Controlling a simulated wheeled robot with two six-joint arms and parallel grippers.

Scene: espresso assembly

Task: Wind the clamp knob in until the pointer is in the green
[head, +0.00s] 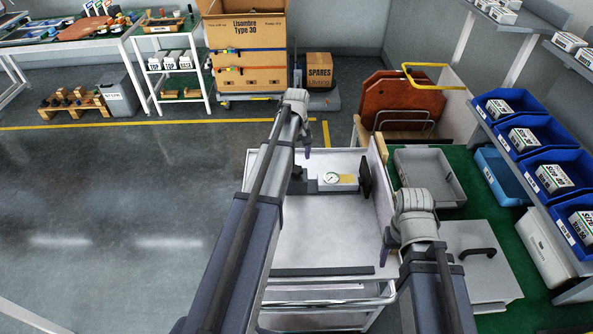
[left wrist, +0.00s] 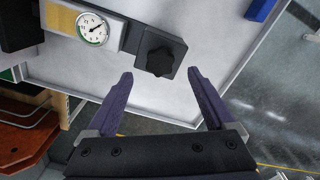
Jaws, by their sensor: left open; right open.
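The clamp fixture lies on the white cart top. Its black lobed clamp knob (left wrist: 160,60) sits on a dark grey block (left wrist: 176,44). A round white dial gauge (left wrist: 92,28) is beside the block; it also shows in the head view (head: 331,178). A green arc runs along part of the dial's rim; the thin pointer seems off it, but it is small. My left gripper (left wrist: 160,76) is open, its purple fingertips just short of the knob, one towards each side; the gap between is empty. My right gripper (head: 384,245) is open at the cart's right side, mostly hidden by its arm.
A dark upright plate (head: 366,177) stands at the fixture's right end. The cart top (head: 325,235) is bare in front of the fixture. Right of the cart are a grey tray (head: 428,165) and a shelf of blue bins (head: 508,108). Open floor lies to the left.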

